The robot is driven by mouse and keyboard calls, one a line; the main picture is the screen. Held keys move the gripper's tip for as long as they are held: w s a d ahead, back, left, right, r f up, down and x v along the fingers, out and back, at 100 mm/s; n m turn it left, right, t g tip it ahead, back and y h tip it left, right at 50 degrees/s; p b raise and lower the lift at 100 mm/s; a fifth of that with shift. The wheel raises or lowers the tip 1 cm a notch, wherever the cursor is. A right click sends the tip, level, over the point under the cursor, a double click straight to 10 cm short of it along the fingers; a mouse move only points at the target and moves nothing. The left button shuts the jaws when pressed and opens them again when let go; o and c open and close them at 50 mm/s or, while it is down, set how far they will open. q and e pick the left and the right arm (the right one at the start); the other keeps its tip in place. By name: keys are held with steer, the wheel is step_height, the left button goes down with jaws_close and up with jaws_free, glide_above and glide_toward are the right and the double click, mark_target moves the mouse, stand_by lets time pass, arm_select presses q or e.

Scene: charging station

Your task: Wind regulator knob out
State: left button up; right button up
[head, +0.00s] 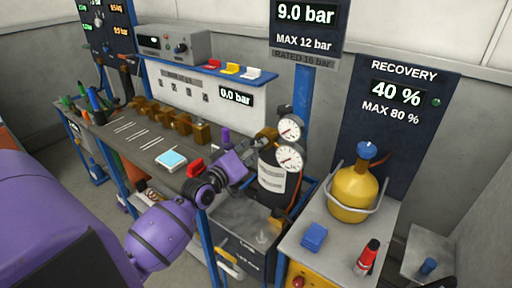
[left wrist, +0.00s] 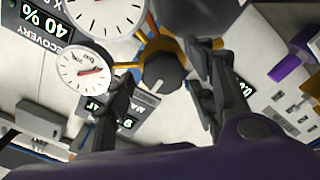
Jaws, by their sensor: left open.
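My left arm comes in from the left in the head view, and its gripper (head: 264,139) is beside the regulator on the dark cylinder (head: 271,181). Two round white gauges (head: 289,128) (head: 289,158) sit next to it. In the left wrist view the dark round regulator knob (left wrist: 163,72) lies beyond and between the two fingers of my open gripper (left wrist: 160,88). I see a gap on both sides of the knob; contact cannot be told. The gauges (left wrist: 82,72) also show at upper left there. My right gripper is not in view.
A bench (head: 100,129) with brass fittings and a red item (head: 193,167) runs left. A sign (head: 305,20) reads 9.0 bar, MAX 12 bar.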

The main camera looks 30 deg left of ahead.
arm_select(q)
steer(key=s, duration=1.1)
steer(key=shift+a, duration=0.35)
